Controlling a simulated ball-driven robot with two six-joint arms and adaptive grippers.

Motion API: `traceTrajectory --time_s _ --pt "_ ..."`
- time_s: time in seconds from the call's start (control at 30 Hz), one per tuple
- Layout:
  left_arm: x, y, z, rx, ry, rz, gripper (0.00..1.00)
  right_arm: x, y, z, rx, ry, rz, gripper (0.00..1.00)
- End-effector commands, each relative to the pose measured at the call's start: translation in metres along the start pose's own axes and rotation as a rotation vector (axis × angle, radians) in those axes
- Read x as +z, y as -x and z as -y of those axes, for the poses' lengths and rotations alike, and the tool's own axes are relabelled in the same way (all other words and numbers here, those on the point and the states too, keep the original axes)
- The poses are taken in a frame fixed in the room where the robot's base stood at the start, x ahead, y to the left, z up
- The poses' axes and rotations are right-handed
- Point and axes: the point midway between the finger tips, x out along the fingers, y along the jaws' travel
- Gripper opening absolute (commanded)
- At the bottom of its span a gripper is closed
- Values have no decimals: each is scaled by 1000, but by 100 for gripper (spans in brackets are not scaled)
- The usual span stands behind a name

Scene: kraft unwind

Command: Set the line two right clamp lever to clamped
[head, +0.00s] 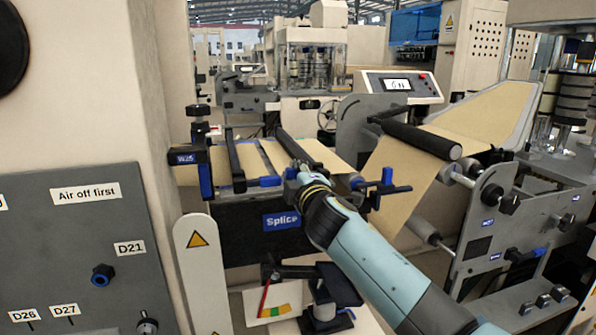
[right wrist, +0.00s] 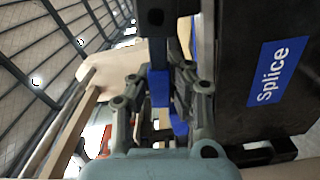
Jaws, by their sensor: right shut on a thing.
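The splice table carries a blue "Splice" label (head: 282,221) on its dark front, with kraft web (head: 252,160) across its top. Two black clamp bars cross the web, a left bar (head: 236,165) and a right bar (head: 291,146). My right gripper (head: 298,172) is at the near end of the right bar. In the right wrist view my right gripper (right wrist: 160,100) is shut on a blue lever (right wrist: 159,88), apparently the right clamp lever. Its far end and pivot are partly hidden by the fingers. My left gripper is not in view.
A black-and-blue bracket (head: 387,187) stands just right of my gripper. A black roller (head: 420,138) with hanging web is farther right. A grey panel (head: 75,250) and a white warning post (head: 203,275) stand at the left. A black stand (head: 322,300) is below the table.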

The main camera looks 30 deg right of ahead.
Motion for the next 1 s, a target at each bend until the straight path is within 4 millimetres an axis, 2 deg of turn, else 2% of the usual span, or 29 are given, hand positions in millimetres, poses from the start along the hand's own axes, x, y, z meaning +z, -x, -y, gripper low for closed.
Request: traceTrajectory --time_s 0.4,0.93,0.97,1.0 --pt "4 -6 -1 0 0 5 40 1 0 13 -4 177 1 0" --pt "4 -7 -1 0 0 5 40 2 1 16 -5 205 1 0" --pt "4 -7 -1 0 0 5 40 2 1 16 -6 205 1 16" --pt "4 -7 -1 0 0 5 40 2 1 16 -6 205 1 21"
